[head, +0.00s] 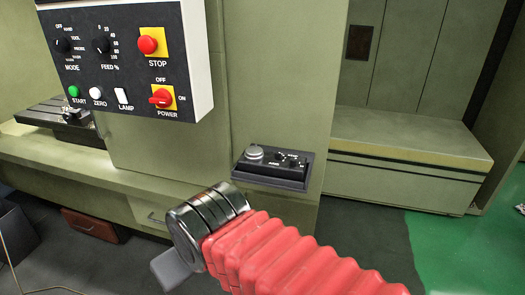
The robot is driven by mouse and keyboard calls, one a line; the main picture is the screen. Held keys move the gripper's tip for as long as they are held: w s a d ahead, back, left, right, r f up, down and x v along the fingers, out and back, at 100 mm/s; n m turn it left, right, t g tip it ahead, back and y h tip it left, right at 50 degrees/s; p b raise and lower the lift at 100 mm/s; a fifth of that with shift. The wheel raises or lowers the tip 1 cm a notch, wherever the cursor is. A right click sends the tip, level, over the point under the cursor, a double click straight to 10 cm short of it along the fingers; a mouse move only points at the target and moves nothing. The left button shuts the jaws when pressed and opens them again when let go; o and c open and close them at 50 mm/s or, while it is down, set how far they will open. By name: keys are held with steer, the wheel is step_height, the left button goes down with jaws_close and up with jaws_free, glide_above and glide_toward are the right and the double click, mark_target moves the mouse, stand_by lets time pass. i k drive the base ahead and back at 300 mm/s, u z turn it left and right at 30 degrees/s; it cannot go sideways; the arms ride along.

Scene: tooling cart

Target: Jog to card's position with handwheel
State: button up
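A small dark pendant box (272,168) is fixed to the front of the green machine column. A silver round knob, likely the handwheel (255,153), is on its left part, with small black knobs (288,158) to its right. I cannot make out a card with a position on it. My arm with red bellows reaches in from the lower right, below the box. A grey piece of my gripper (170,268) shows past the black wrist at lower left, apart from the box. Its fingertips cannot be made out.
A control panel (130,55) hangs upper left with MODE and FEED dials, a STOP button (148,44), a red POWER switch (161,97), START, ZERO and LAMP. A dark vise-like fixture (70,120) sits at left. A green ledge (410,140) is at right.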

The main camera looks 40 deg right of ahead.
mark_target(254, 153)
steer(key=k, duration=0.25)
steer(key=u, duration=0.6)
steer(key=i, duration=0.8)
steer(key=z, duration=1.65)
steer(key=i, duration=0.2)
steer(key=u, duration=0.15)
